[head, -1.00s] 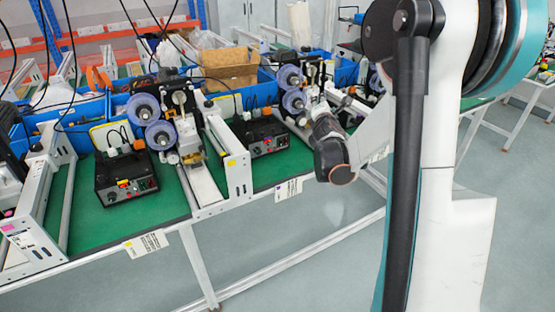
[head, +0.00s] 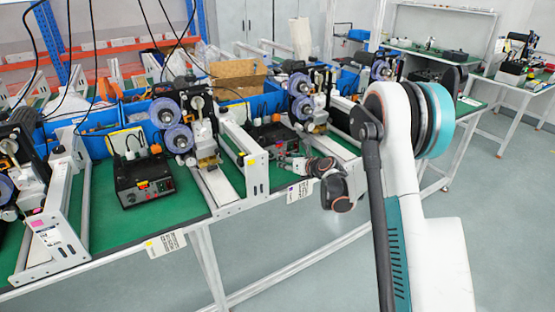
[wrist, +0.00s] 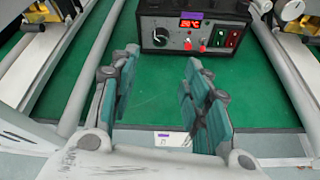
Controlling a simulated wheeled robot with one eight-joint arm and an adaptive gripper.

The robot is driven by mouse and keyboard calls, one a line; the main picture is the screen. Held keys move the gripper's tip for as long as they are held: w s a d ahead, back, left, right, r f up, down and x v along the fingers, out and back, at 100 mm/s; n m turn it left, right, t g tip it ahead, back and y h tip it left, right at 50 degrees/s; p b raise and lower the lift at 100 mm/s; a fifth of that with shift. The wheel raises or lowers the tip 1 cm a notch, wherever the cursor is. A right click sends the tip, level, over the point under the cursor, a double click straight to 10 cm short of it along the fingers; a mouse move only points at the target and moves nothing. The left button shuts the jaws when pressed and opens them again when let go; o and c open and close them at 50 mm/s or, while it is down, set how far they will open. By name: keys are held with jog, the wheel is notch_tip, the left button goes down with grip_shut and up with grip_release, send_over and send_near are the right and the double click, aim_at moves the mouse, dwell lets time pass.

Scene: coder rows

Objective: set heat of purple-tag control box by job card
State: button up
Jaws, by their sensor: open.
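The purple-tag control box (wrist: 197,22) is black and stands on the green mat at the top of the wrist view. Its purple tag (wrist: 193,15) sits above a lit red display (wrist: 191,23), whose digits I cannot read surely. A black knob (wrist: 161,36) is at the left of its front panel.
Another black control box (head: 145,180) stands to the left, with a yellow-marked card (head: 165,244) below. White metal frames (head: 245,160) and rails flank the boxes. Reel machines (head: 172,125) and blue bins stand behind. The mat before the purple-tag box is clear.

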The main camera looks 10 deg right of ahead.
aim_at(271, 156)
jog(key=b+x, duration=0.3)
jog(key=x, duration=0.9)
jog(key=shift+w, duration=0.2)
grip_shut()
